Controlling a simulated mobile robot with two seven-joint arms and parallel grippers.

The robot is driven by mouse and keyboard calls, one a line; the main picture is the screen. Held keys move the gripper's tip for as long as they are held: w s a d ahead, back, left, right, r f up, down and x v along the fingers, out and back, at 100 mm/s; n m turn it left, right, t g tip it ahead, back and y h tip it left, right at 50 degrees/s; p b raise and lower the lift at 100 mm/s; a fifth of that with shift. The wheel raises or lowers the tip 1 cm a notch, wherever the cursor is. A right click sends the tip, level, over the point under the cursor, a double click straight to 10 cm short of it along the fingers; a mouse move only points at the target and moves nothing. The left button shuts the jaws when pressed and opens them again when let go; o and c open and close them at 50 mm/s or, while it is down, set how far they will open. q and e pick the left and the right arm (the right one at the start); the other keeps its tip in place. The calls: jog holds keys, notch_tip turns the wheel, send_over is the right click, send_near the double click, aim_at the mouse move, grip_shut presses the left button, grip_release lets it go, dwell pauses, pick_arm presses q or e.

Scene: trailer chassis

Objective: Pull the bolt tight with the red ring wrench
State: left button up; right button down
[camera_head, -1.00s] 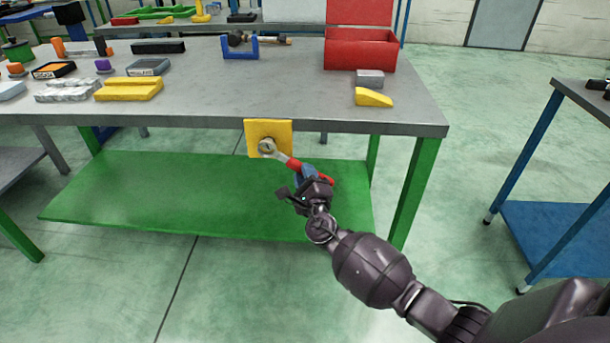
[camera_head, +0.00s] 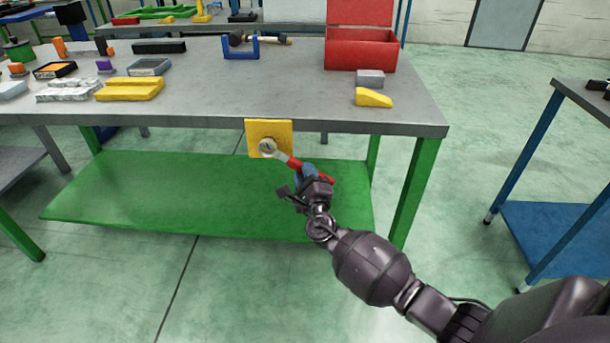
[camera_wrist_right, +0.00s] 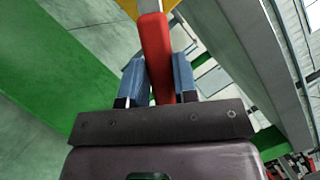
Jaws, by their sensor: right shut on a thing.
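The red ring wrench (camera_head: 293,164) has a red handle and a metal ring end. Its ring end lies at the bolt (camera_head: 267,147) on the yellow plate (camera_head: 284,130), which hangs at the front edge of the workbench; I cannot tell whether the ring is fully around the bolt head. My right gripper (camera_head: 308,174) is shut on the wrench handle, which slants down to the right from the plate. In the right wrist view the red handle (camera_wrist_right: 155,50) stands between the two blue fingers (camera_wrist_right: 158,82). My left gripper is not in view.
The grey workbench top (camera_head: 220,105) holds a red box (camera_head: 360,52), a yellow wedge (camera_head: 373,97), a blue holder (camera_head: 240,48) and several other parts. Below is a green shelf (camera_head: 150,190), with a green leg (camera_head: 412,190) to the right. A blue-legged table (camera_head: 545,225) stands at the far right.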

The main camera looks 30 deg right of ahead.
jog(key=shift+w+d+r, duration=0.1)
jog(key=shift+w+d, duration=0.3)
jog(key=shift+w, duration=0.15)
dwell(0.6)
jog(key=c, duration=1.4)
grip_release()
jog(key=shift+c, duration=0.2)
grip_shut()
